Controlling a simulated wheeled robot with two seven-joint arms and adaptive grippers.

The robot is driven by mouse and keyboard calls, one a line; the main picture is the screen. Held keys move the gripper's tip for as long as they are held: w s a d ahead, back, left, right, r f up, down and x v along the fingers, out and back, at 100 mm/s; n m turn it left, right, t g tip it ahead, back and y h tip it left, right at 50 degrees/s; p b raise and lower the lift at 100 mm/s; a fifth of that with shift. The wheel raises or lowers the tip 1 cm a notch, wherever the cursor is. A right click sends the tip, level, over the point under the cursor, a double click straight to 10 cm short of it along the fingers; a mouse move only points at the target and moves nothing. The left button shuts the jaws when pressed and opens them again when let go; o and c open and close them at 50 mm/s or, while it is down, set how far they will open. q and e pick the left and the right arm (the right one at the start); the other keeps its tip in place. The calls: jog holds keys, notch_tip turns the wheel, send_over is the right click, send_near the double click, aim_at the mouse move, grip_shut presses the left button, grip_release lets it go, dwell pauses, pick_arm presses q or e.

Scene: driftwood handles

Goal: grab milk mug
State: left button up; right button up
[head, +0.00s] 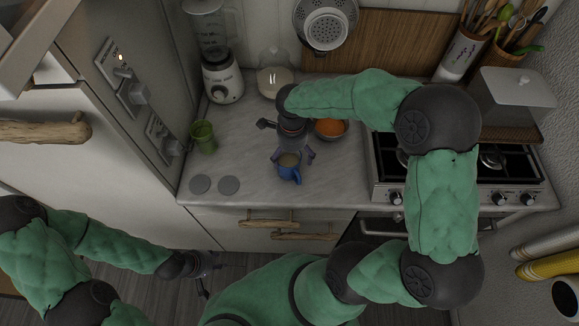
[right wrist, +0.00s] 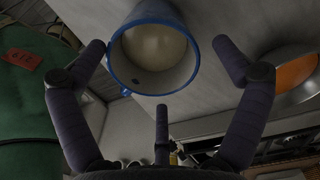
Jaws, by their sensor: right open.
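A blue mug (head: 288,172) with pale milk-like liquid inside stands upright on the grey counter near its front edge. It also shows in the right wrist view (right wrist: 154,93), where its rim lies between and beyond my fingers. My right gripper (head: 292,157) is open and points down over the mug, with fingers on either side of it. In the right wrist view gaps show between the fingertips (right wrist: 165,62) and the mug, more clearly on the right. My left gripper (head: 203,278) is low at the left, over the floor in front of the cabinets; its jaws are too small to read.
A green cup (head: 203,137) and two grey discs (head: 215,184) lie left of the mug. A bowl with orange contents (head: 330,128) is behind and right of it. A blender (head: 219,70) and glass jar (head: 275,75) stand behind; a stove (head: 390,180) is at right.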

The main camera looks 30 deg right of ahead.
aim_at(291, 162)
notch_tip(291, 162, down, 5)
jog(key=shift+w+a+r+b, duration=0.1)
jog(key=shift+a+b, duration=0.05)
jog(key=shift+b, duration=0.25)
jog(key=c, duration=1.6)
